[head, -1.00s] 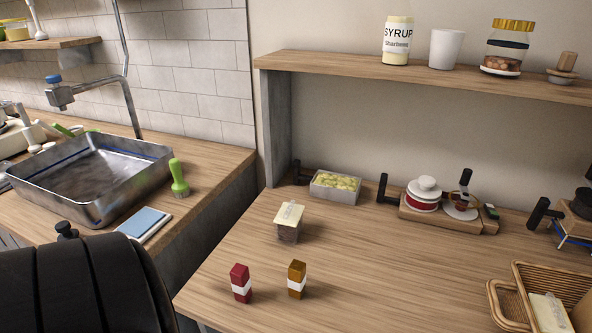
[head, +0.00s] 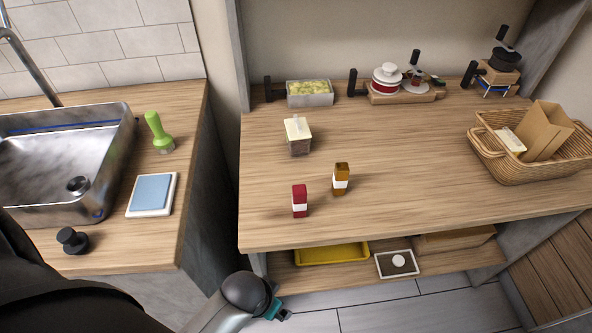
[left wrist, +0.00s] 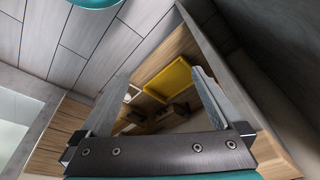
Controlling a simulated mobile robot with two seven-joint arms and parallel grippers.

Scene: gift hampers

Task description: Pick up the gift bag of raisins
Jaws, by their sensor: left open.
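A small clear bag with dark brown contents and a cream top (head: 299,145), which looks like the gift bag of raisins, stands upright on the wooden counter (head: 420,150), left of its middle. My left arm comes in at the bottom of the head view, low in front of the counter's left corner; its gripper tips are hidden or out of frame there. In the left wrist view my left gripper (left wrist: 160,85) is open, with nothing between its fingers, far from the bag. The bag cannot be made out in the wrist view. My right gripper is not in view.
A red-and-white box (head: 300,201) and a brown-and-white box (head: 341,179) stand in front of the bag. A wicker basket (head: 487,158) holds a paper bag (head: 547,131). A yellow tray (head: 332,254) lies on the lower shelf. A sink (head: 122,130) is left.

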